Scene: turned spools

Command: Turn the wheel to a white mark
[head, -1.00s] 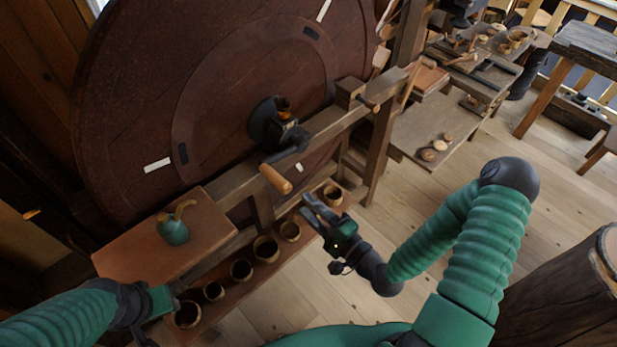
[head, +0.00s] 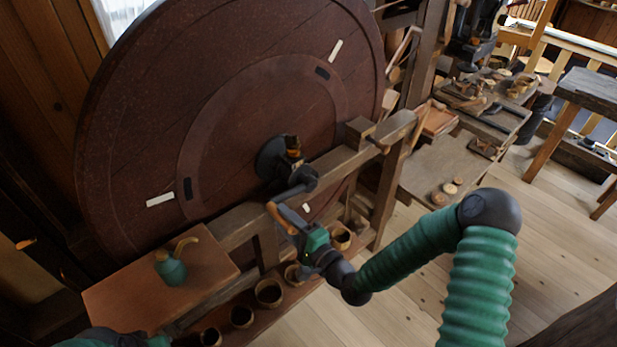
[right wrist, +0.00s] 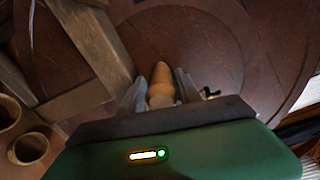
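The wheel (head: 130,130) is a large dark red-brown disc, upright behind a wooden frame. A dark crank (head: 297,188) at the hub ends in a wooden handle (head: 272,210). My right gripper (head: 289,221) is at this handle. In the right wrist view the handle (right wrist: 161,88) lies between the two fingers (right wrist: 161,92); whether they press on it is unclear. Of my left arm only a piece shows at the bottom left; its fingers are out of view.
A wooden beam (head: 243,222) runs in front of the wheel. A green pot (head: 172,270) stands on a board at the left. Several round bowls (head: 268,293) sit on a low shelf below the beam. A bench (head: 425,170) with small wooden pieces stands at the right.

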